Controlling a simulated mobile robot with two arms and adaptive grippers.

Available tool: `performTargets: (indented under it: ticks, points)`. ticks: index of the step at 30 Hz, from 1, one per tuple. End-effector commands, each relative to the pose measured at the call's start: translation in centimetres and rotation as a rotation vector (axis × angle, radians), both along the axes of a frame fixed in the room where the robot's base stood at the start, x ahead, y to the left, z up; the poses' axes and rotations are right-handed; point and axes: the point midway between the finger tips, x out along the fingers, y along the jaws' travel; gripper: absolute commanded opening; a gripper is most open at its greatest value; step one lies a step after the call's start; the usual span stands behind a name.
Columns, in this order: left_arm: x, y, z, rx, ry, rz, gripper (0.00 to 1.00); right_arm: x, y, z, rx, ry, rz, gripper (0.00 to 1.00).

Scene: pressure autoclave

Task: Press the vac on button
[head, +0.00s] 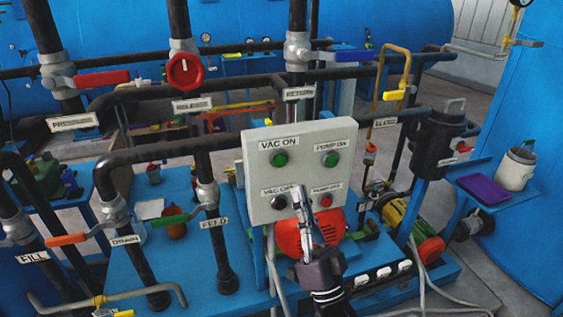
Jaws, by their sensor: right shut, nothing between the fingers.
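The control box (304,141) is a pale panel in the middle of the head view, with four labelled spots. The green VAC ON button (279,159) is at its upper left, under its label, and is fully visible. A green PUMP ON button (330,160) is at the upper right. The dark VAC OFF button (279,202) is at the lower left and the red PUMP OFF button (326,201) at the lower right. My right gripper (301,192) is shut and empty, pointing up in front of the lower half of the panel, below and right of VAC ON. Whether it touches the panel cannot be told.
Black pipes surround the box, with a red lever (102,79), a red round valve (186,70) and a blue lever (368,56). A red motor (290,238) sits below the panel. A dark canister (438,143) stands at the right. Space directly before the upper panel is clear.

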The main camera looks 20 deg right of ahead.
Motion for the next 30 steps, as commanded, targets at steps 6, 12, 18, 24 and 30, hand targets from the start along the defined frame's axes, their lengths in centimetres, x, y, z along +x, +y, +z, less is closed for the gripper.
performTargets:
  ticks: [6,12,18,24,30]
  points:
    - [0.0,0.0,-0.7,0.000,0.000,0.000,0.00,1.6,0.0,-0.1,0.001,-0.002,0.000,0.00]
    - [0.0,0.0,-1.9,0.000,0.001,0.000,0.00,4.5,0.2,-0.2,0.000,-0.003,-0.001,0.00]
    - [0.0,0.0,-3.1,0.000,0.001,0.000,0.00,7.1,0.2,-0.3,0.000,-0.001,0.001,0.00]
    - [0.0,0.0,-3.6,0.000,0.001,0.000,0.00,8.5,0.3,-0.1,-0.001,0.001,0.000,0.00]
    - [0.0,0.0,-3.7,0.000,0.001,0.000,0.00,8.8,0.3,0.0,-0.001,0.001,-0.001,0.00]
